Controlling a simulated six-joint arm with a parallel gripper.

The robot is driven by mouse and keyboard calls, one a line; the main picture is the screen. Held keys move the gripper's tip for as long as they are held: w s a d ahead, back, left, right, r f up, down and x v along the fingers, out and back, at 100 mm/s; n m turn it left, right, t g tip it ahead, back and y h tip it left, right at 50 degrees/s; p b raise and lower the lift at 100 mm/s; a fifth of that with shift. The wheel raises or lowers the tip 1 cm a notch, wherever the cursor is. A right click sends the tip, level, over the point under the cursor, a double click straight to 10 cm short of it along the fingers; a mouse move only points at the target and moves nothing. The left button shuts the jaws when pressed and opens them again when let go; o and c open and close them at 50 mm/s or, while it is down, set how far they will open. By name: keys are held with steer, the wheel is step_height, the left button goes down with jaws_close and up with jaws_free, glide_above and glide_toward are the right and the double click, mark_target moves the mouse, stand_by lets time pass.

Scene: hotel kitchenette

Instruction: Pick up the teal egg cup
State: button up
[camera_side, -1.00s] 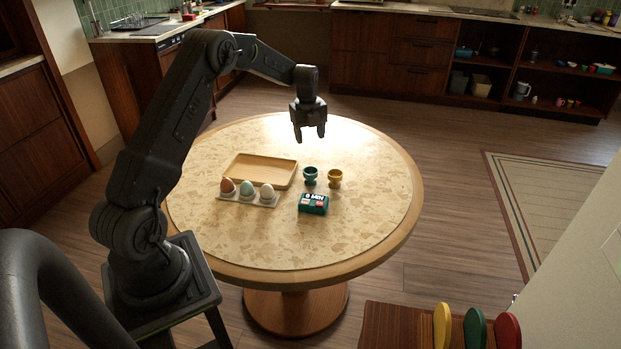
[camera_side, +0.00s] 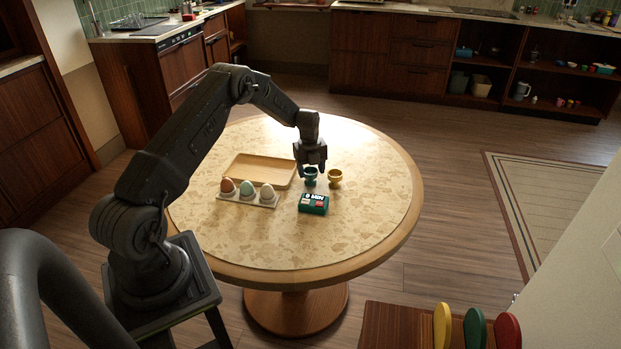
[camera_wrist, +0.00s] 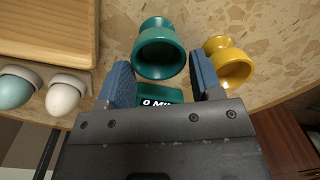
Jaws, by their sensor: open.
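The teal egg cup (camera_side: 310,177) stands on the round table, left of the yellow egg cup (camera_side: 335,178). My gripper (camera_side: 311,172) is low over the teal cup, its fingers pointing down and partly covering it in the side view. In the wrist view my open gripper (camera_wrist: 160,82) has one blue-padded finger on each side, with the teal egg cup (camera_wrist: 160,50) showing between and just beyond the fingertips. The yellow egg cup (camera_wrist: 230,62) is close outside the right finger. I cannot tell whether either finger touches a cup.
A green timer (camera_side: 313,204) lies in front of the cups. A holder (camera_side: 262,202) with three eggs and a wooden tray (camera_side: 240,168) are to the left. The table's right side (camera_side: 385,200) is clear.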

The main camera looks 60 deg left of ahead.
step_height(320, 180, down, 2)
steer(key=shift+f, duration=0.1)
steer(key=c, duration=0.6)
